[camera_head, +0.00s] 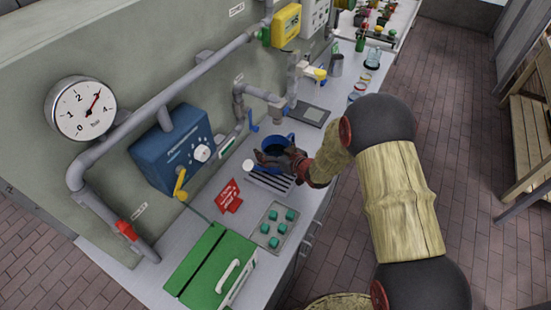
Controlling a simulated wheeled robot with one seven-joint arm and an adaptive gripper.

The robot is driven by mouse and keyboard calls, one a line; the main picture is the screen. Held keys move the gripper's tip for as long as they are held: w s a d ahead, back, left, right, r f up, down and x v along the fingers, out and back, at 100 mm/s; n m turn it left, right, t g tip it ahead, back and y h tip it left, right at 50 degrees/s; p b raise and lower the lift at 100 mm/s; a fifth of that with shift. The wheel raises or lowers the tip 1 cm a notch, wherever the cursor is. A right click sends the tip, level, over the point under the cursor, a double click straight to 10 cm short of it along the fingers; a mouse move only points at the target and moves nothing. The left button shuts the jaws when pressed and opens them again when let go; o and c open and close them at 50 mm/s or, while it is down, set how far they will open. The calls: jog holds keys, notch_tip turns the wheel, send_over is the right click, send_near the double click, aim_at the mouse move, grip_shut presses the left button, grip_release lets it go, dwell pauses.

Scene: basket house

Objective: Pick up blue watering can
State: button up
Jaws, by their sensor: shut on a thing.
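The blue watering can (275,142) shows as a small dark blue round-rimmed vessel at the middle of the counter. My gripper (270,158) is at its near side and hides its lower part. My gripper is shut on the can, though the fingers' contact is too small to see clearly. The can looks upright. I cannot tell whether it touches the surface below.
A slotted white rack (268,182) lies just below my gripper. A red sign (229,196), a tray with green cubes (270,230) and a green box (212,268) lie nearer. Pipes (262,93) and a blue box (172,150) line the wall.

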jog(key=c, duration=0.8)
jog(key=shift+c, duration=0.8)
jog(key=shift+r, duration=0.15)
